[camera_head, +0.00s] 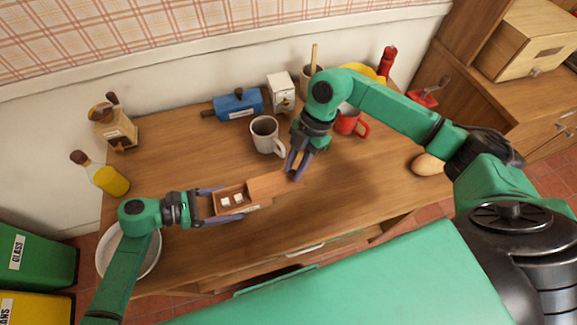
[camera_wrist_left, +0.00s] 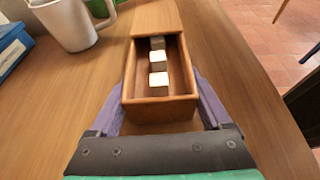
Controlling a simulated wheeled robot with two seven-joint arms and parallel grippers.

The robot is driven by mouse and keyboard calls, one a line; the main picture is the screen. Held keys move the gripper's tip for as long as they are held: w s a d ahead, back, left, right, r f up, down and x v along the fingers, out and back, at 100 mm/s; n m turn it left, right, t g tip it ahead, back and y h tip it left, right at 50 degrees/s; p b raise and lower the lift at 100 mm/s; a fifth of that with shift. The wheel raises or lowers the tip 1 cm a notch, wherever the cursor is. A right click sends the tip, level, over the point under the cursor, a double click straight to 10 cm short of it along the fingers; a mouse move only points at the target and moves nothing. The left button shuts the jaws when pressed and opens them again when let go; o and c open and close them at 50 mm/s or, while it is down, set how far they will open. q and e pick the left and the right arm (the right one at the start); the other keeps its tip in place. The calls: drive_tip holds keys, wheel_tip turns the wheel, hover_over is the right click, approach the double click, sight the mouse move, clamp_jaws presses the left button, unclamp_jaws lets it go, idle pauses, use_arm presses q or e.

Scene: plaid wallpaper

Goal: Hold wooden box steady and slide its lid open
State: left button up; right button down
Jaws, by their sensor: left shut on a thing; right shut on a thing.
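The wooden box (camera_head: 236,210) sits on the table with its long side running left to right. Its left part is open and shows small white cubes inside; they also show in the left wrist view (camera_wrist_left: 158,62). The box lid (camera_head: 270,185) is slid to the right and covers only the right end; it also shows at the far end in the left wrist view (camera_wrist_left: 155,17). My left gripper (camera_head: 222,206) is shut on the box's left end, a finger along each side. My right gripper (camera_head: 296,168) is shut on the lid's right end.
A white mug (camera_head: 265,134) stands just behind the lid, left of my right gripper. A white bowl (camera_head: 150,254) is at the front left. The table's front edge is close to the box.

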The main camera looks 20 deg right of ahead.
drive_tip(key=c, duration=0.7)
unclamp_jaws()
drive_tip(key=shift+o, duration=0.2)
drive_tip(key=v, duration=1.2)
use_arm(q)
drive_tip(key=o, duration=1.4)
drive_tip(key=shift+c, duration=0.2)
